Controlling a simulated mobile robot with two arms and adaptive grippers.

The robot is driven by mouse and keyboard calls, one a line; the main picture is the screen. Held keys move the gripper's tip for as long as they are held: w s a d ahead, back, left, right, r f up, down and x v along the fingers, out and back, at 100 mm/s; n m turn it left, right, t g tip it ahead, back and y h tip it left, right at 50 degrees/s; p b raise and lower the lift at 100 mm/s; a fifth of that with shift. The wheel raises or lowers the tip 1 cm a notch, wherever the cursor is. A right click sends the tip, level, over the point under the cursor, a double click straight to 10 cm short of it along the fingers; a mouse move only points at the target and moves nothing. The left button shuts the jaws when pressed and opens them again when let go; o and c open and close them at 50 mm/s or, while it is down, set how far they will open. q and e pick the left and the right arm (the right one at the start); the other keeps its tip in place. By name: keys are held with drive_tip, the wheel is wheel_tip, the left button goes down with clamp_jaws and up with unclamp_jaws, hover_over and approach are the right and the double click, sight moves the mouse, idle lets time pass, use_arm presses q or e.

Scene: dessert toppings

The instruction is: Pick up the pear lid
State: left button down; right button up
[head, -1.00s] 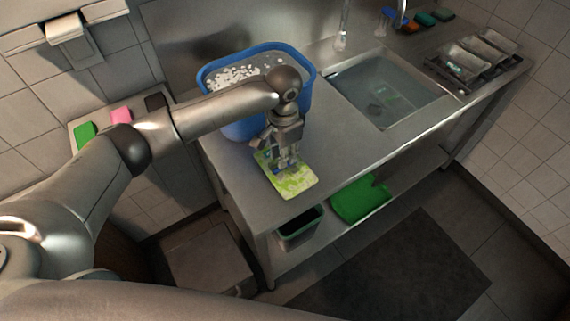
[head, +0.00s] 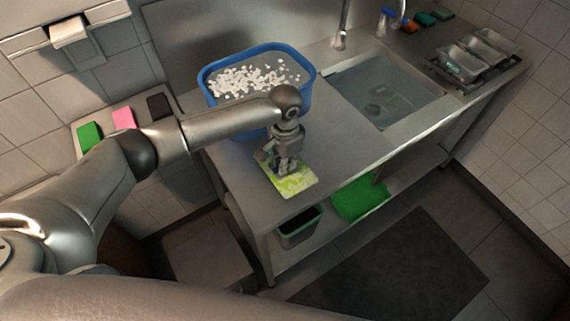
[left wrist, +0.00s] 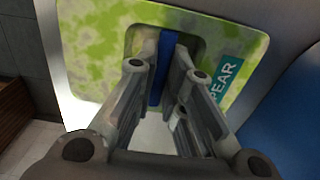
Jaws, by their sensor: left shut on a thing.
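The pear lid (head: 297,182) is a flat green-and-yellow patterned plate at the front left of the steel worktop. In the left wrist view the lid (left wrist: 95,50) fills the upper part, with "PEAR" on a teal label at its right and a blue grip bar (left wrist: 157,85) in a recess at its middle. My left gripper (head: 284,171) points down over the lid. In the left wrist view its fingers (left wrist: 158,68) are on both sides of the bar, shut on it. I cannot tell whether the lid touches the worktop. My right gripper is out of view.
A blue tub (head: 308,90) of white pieces stands just behind the lid. A sink (head: 385,95) is to the right, with a rack of metal containers (head: 475,58) beyond. A green thing (head: 358,198) and a dark bin (head: 300,228) are on the lower shelf.

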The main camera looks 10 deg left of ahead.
use_arm(q)
drive_tip(key=shift+r, duration=0.2)
drive_tip(key=shift+r+b, duration=0.3)
drive_tip(key=shift+b, duration=0.05)
drive_tip(key=r, duration=0.1)
drive_tip(key=r+b, duration=0.1)
drive_tip(key=shift+s+d+r, duration=0.1)
drive_tip(key=shift+d+r, duration=0.2)
drive_tip(key=s+d+r+b, duration=0.3)
drive_tip(key=s+d+r, duration=0.4)
drive_tip(key=d+r, duration=0.2)
drive_tip(key=shift+s+d+r, duration=0.2)
drive_tip(key=shift+d+r, duration=0.05)
drive_tip(key=shift+d, duration=0.85)
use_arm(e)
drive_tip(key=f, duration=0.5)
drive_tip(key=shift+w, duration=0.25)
